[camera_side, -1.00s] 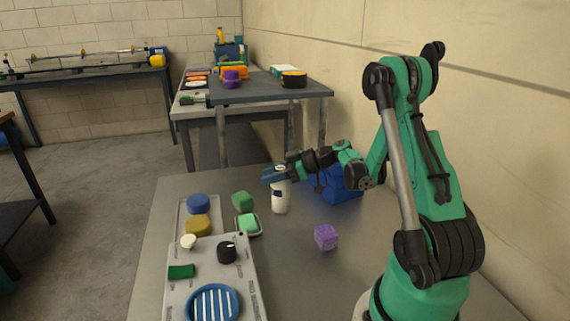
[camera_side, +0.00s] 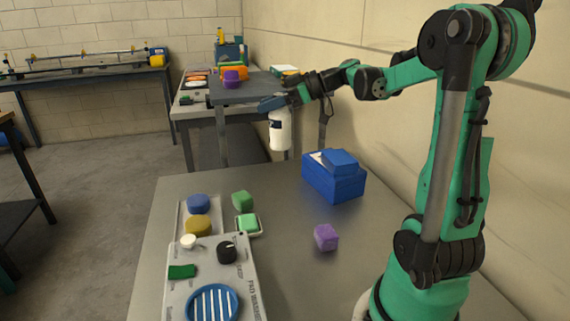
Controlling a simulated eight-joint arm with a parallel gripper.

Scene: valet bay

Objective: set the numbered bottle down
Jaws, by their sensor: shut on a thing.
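A white bottle (camera_side: 280,132) with a dark patch near its top hangs upright from my gripper (camera_side: 274,105). My gripper is shut on its top end. The bottle is raised clear of the near grey table (camera_side: 285,215), and in the picture it overlaps the far table's legs. Any number on it is too small to read. The bottle's top is partly hidden by the fingers.
A blue box (camera_side: 334,178) stands at the near table's back right, with a purple cube (camera_side: 326,237) in front. A grey control panel (camera_side: 240,281), green cubes (camera_side: 243,201), and blue (camera_side: 198,203) and yellow (camera_side: 198,226) pieces are at left. The table's middle is bare.

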